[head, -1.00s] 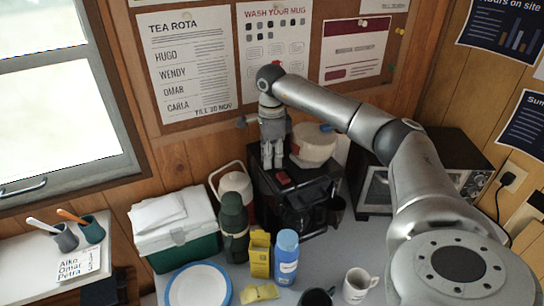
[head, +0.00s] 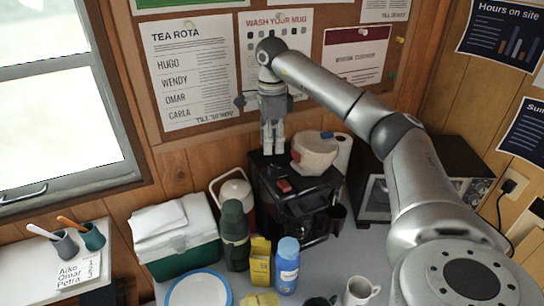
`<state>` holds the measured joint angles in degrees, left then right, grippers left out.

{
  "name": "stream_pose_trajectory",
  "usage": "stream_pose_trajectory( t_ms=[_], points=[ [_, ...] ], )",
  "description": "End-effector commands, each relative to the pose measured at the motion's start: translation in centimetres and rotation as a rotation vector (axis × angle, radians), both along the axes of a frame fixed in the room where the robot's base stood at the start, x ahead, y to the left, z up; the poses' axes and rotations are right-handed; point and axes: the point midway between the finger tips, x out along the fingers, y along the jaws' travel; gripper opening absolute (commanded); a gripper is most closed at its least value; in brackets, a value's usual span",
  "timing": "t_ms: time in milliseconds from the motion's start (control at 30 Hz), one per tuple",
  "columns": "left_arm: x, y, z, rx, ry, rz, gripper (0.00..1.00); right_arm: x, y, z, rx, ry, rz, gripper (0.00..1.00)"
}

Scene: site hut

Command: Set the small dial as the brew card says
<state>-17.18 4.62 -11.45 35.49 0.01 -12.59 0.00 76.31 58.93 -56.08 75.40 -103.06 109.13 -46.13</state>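A black coffee machine (head: 315,202) with a red switch (head: 284,186) on top stands against the back wall. I cannot make out the small dial. My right gripper (head: 273,152) points down at the back left of the machine's top, behind the red switch. Its two fingers are close together with nothing visible between them; I cannot tell whether they are shut. A card with a maroon header (head: 354,52) is pinned to the board; its text is too small to read, so I cannot tell if it is the brew card. My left gripper is not in view.
A cream tub (head: 313,155) sits beside my gripper. A toaster oven (head: 455,163) with side knobs stands to the right, partly behind my arm. A green flask (head: 235,235), yellow carton (head: 260,262), blue bottle (head: 287,268), white mug (head: 358,292) and cool box (head: 178,252) crowd the front.

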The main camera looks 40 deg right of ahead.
Motion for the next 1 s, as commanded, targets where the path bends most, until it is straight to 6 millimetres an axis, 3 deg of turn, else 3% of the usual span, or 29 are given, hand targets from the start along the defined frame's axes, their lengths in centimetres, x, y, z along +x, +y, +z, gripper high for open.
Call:
stream_pose_trajectory(
  t_ms=[100,300,1000],
  points=[
    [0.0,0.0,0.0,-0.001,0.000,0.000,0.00,0.1,0.1,2.2,0.001,-0.004,0.001,0.32],
    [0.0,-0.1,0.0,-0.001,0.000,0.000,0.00,0.1,0.1,4.0,0.000,-0.001,0.001,0.32],
    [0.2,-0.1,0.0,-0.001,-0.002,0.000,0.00,0.0,0.0,4.2,0.000,0.000,0.001,0.32]
  ],
)
